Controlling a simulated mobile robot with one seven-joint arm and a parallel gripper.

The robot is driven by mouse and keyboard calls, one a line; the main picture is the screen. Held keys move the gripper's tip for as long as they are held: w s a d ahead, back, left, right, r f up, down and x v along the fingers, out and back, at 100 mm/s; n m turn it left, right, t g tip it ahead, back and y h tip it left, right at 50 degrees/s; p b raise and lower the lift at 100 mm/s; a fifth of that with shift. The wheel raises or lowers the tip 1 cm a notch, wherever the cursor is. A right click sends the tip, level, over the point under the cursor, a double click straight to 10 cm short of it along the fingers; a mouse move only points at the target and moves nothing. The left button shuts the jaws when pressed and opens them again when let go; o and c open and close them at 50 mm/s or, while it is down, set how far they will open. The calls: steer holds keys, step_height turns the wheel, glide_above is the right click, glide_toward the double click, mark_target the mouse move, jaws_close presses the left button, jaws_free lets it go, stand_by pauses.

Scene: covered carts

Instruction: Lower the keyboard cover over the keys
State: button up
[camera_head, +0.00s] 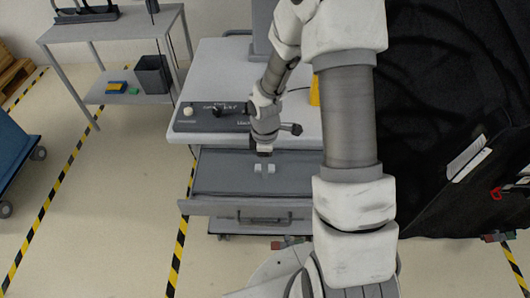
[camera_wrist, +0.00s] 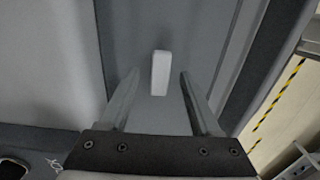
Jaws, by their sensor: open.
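A grey panel, which looks like the keyboard cover (camera_head: 222,172), spans the pulled-out tray (camera_head: 240,207) at the front of the cart. A small pale tab (camera_wrist: 160,73) stands on a grey surface in the wrist view. My gripper (camera_head: 264,168) is over the middle of the panel in the head view. In the wrist view my gripper (camera_wrist: 159,80) is open, with the tab between its two fingers and a visible gap on each side. No keys show in either view. I cannot tell the panel's exact tilt.
The cart top (camera_head: 215,75) behind the tray carries a dark control strip (camera_head: 212,117). A black covered cart (camera_head: 440,100) stands close on the right. A grey side table (camera_head: 115,27) with a dark bin (camera_head: 153,75) is at the back left.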

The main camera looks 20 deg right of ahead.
step_height(320, 180, up, 17)
steer(key=p, duration=0.1)
steer(key=shift+r+p, duration=0.15)
steer(key=shift+p, duration=0.2)
stand_by(0.3)
steer(key=s+a+r+m+t, duration=0.1)
steer(key=s+r+m+t, duration=0.4)
steer(key=s+r+m, duration=0.9)
steer(key=shift+s+r+t, duration=0.3)
steer(key=shift+s+r, duration=0.9)
steer(key=shift+s, duration=0.45)
steer(key=shift+c, duration=0.2)
